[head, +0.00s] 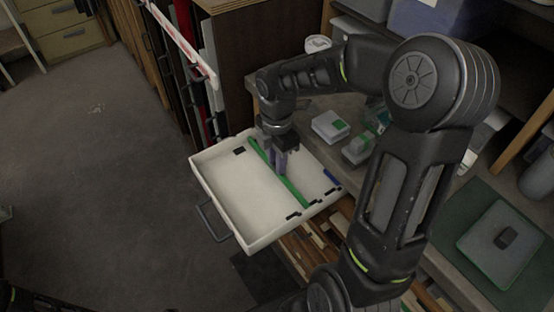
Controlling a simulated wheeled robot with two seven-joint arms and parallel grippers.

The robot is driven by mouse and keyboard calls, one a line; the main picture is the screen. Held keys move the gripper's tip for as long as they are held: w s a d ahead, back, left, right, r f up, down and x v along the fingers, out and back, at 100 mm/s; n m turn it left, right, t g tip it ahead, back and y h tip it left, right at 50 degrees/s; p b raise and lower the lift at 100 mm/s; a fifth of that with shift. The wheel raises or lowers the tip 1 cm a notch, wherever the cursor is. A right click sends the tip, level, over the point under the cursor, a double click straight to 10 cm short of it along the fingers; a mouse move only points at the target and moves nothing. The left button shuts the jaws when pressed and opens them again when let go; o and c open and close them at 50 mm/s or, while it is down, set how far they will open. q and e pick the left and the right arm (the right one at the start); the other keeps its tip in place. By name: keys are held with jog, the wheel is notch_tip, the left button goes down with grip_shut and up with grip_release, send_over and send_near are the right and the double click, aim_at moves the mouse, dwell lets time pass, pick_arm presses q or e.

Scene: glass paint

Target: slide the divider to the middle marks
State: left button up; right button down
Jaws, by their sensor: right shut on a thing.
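The green divider (294,192) lies across the white drawer (225,188), running from its back wall to near its front right wall. Several short black marks (293,215) show near the front right wall, some on either side of the divider's near end. My right gripper (280,171) reaches down into the drawer and is shut on the divider near its middle. The fingers hide part of the divider there. My left gripper is not in view.
A small black piece (239,151) lies at the drawer's back left corner, and a blue piece (331,175) is by its right wall. Open floor (110,200) lies to the left.

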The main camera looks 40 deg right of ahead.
dwell(0.9)
jog(key=shift+d+r+p, duration=0.15)
jog(key=shift+d+p, duration=0.15)
jog(key=shift+d, duration=0.8)
jog(key=c, duration=1.2)
grip_release()
jog(key=shift+a, duration=0.1)
jog(key=shift+c, duration=0.2)
notch_tip(320, 180, up, 8)
jog(key=shift+f, duration=0.2)
